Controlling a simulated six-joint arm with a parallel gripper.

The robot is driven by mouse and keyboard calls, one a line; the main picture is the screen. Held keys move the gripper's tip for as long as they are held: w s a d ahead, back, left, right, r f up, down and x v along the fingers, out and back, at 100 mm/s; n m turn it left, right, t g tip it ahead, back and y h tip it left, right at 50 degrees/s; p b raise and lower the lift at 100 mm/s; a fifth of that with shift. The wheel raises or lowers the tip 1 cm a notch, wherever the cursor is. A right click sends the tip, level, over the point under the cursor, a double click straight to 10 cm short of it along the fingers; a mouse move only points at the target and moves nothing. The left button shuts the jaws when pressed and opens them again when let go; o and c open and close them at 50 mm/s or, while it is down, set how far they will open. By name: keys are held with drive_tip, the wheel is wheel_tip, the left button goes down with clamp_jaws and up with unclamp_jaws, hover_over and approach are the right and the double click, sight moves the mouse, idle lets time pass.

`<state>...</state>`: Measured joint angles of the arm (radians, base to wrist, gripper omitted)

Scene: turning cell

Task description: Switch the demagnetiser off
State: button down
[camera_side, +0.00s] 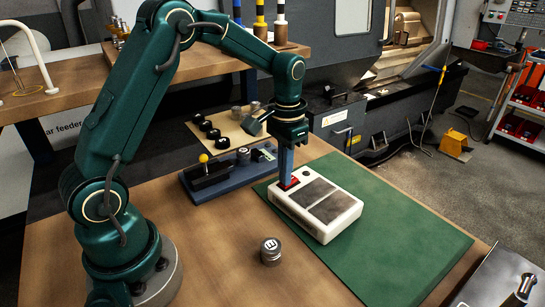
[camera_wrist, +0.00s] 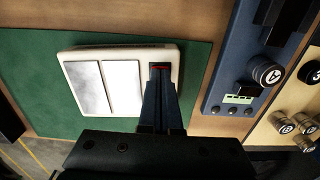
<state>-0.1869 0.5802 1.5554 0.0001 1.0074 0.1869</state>
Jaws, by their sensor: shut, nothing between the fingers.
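The demagnetiser (camera_side: 330,222) is a white box with two dark plates on top, lying on a green mat (camera_side: 405,245). It also shows in the wrist view (camera_wrist: 122,52), where its plates look pale and shiny. A red switch (camera_side: 287,184) sits at its left end in the side view. A bit of red also shows at the fingertips in the wrist view (camera_wrist: 160,68). My gripper (camera_side: 286,181) is shut and empty, pointing down with its tips at the switch. The fingers hide much of the switch, so I cannot tell its position or whether they touch it.
A blue fixture (camera_side: 205,190) with a yellow-knobbed lever stands behind the demagnetiser. A beige board (camera_side: 226,128) with dark and grey round parts lies beyond it. A grey marked cylinder (camera_side: 270,251) stands on the bare wood in front. The mat's right side is clear.

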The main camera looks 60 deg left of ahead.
drive_tip(key=shift+r, duration=3.5)
drive_tip(key=shift+r, duration=0.1)
drive_tip(key=s+d+r+t, duration=0.35)
drive_tip(key=s+r, duration=0.25)
drive_tip(key=r, duration=0.2)
drive_tip(key=s+d+f+t, duration=0.2)
drive_tip(key=s+f, duration=0.3)
drive_tip(key=s, duration=0.5)
drive_tip(key=shift+s+d, duration=0.15)
drive_tip(key=shift+d, duration=0.1)
